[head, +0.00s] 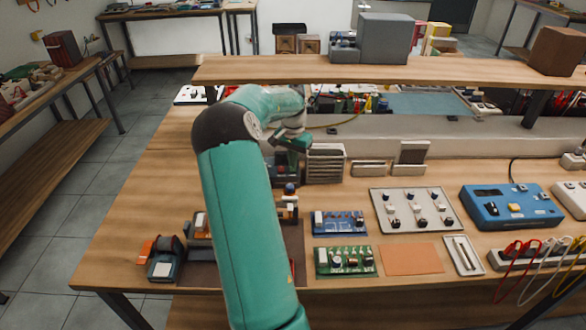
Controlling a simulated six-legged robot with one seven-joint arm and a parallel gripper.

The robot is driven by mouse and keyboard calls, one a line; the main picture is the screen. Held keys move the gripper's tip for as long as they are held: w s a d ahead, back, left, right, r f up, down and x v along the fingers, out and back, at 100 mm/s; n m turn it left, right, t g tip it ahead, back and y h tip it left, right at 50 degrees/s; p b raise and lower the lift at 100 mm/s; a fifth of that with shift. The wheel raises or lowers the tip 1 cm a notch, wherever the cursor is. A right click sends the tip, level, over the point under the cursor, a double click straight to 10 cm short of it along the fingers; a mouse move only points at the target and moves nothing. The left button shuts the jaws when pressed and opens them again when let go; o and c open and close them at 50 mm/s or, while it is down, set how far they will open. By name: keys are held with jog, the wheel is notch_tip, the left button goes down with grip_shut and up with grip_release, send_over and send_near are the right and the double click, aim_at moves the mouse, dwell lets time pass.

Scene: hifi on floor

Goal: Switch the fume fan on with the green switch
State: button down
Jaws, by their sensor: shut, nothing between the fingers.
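A pale grey slatted box (325,165), which looks like the fume fan, stands toward the back of the workbench, just right of my arm's end. I cannot make out a green switch on it; my gripper may hide it. My gripper (295,142) is small and partly hidden by my green arm. It is shut and empty, pointing down beside the box's upper left edge. I cannot tell whether it touches the box.
A dark device (284,170) stands below my gripper, left of the slatted box. A raised wooden shelf (400,72) runs behind. Blue (340,222) and green (344,260) circuit boards, a knob panel (415,210) and a blue instrument (510,206) lie in front and right.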

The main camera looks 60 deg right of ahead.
aim_at(293, 170)
jog(key=shift+f, duration=0.95)
dwell(0.6)
jog(key=shift+r, duration=3.5)
